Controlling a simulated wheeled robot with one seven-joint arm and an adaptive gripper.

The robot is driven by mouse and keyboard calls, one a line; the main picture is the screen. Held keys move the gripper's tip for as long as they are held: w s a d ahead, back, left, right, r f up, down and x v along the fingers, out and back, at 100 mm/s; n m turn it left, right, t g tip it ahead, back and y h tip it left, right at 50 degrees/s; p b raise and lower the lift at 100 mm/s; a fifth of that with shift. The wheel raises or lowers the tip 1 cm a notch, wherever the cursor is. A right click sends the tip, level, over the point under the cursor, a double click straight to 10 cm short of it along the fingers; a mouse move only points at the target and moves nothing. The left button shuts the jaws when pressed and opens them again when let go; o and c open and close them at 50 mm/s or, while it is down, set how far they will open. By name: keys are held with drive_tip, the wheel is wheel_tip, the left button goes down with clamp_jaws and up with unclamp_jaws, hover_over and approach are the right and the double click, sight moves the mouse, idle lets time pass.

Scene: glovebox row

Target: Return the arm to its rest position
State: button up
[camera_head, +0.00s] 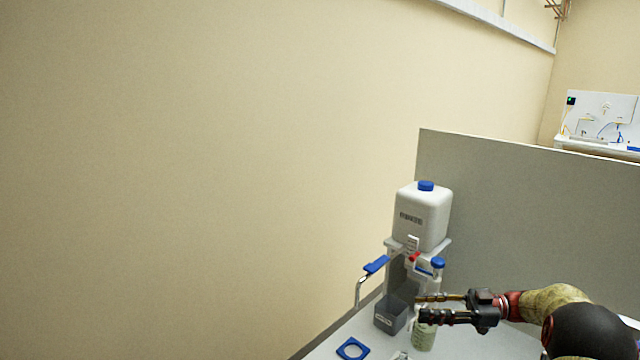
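My gripper (421,307) is at the lower right, at the end of my arm, which reaches in from the right edge. Its two fingers point left and stand apart, with a gap and nothing visible held between them. They are in front of the rinse station, close to a grey bin (388,324) and above a pale green jar (424,338). I cannot tell whether they touch either one. The lower finger hides the jar's top.
A white tank with a blue cap (423,218) stands on a stand, with a blue-handled lever (376,265) and a red-handled tap below. A blue square ring (352,349) lies on the bench. A grey partition (530,210) rises behind. Open space lies left, before the wall.

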drive_tip(key=w+a+r+m+t+h, duration=0.25)
drive_tip(key=w+r+t, duration=0.25)
drive_tip(key=r, duration=0.3)
drive_tip(key=w+a+r+m+t+h, duration=0.1)
drive_tip(key=w+a+r+t+h, duration=0.15)
drive_tip(key=w+r+t, duration=0.5)
drive_tip(key=s+d+r+m+t+h, duration=0.2)
drive_tip(key=s+d+r+m+h, duration=0.3)
drive_tip(key=s+r+m+h, duration=0.5)
drive_tip(key=s+f+m+g+h, duration=0.2)
drive_tip(key=s+f+h, duration=0.1)
drive_tip(key=s, duration=0.5)
drive_tip(key=s+f+m+g+h, duration=0.1)
drive_tip(key=s+f+g+h, duration=0.15)
drive_tip(key=s, duration=0.45)
drive_tip(key=s+a+f+g+y, duration=0.1)
drive_tip(key=s+a+f+g, duration=0.1)
drive_tip(key=s, duration=0.6)
drive_tip(key=s+a+f+m+g+y, duration=0.1)
drive_tip(key=s+a+f+g, duration=0.1)
drive_tip(key=s+a+f, duration=0.2)
drive_tip(key=s+a+f+g+y, duration=0.1)
drive_tip(key=s+a+f+g, duration=0.1)
drive_tip(key=s+f, duration=0.6)
drive_tip(key=s+a, duration=0.1)
drive_tip(key=s, duration=0.4)
drive_tip(key=shift+f, duration=0.15)
